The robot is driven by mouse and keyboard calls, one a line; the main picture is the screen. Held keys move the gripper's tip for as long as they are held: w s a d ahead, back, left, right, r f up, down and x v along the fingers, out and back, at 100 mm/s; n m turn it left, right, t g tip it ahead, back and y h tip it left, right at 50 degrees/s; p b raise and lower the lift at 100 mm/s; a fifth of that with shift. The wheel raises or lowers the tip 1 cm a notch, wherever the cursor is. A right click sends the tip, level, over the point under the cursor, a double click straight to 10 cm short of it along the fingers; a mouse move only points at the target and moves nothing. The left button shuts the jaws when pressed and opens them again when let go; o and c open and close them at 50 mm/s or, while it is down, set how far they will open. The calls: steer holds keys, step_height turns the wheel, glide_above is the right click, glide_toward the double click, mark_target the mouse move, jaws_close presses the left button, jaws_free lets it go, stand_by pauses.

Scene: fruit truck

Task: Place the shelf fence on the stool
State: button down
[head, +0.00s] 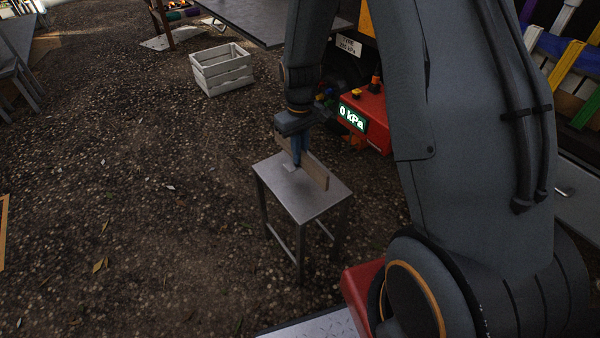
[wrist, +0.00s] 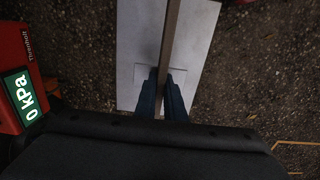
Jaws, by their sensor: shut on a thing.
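The shelf fence (head: 316,173) is a thin light-brown wooden board. It stands on edge at the stool's top, and I cannot tell if it touches the surface. The stool (head: 318,200) is grey metal with a flat square top and thin legs. My gripper (head: 299,163) is above the stool, pointing down, shut on the fence near its middle. In the wrist view the fence (wrist: 171,35) runs edge-on between the two blue fingers (wrist: 161,92), over the pale stool top (wrist: 138,40).
A red compressor box (head: 368,115) with a "0 kPa" display stands just behind and right of the stool. A white slatted crate (head: 222,70) sits on the gravel at the back. A grey table (head: 265,18) is behind it. Gravel left of the stool is clear.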

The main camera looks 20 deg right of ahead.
steer(key=shift+f+b, duration=0.4)
steer(key=shift+f, duration=2.7)
steer(key=shift+f, duration=0.15)
steer(key=c, duration=1.8)
jaws_free()
steer(key=shift+c, duration=0.2)
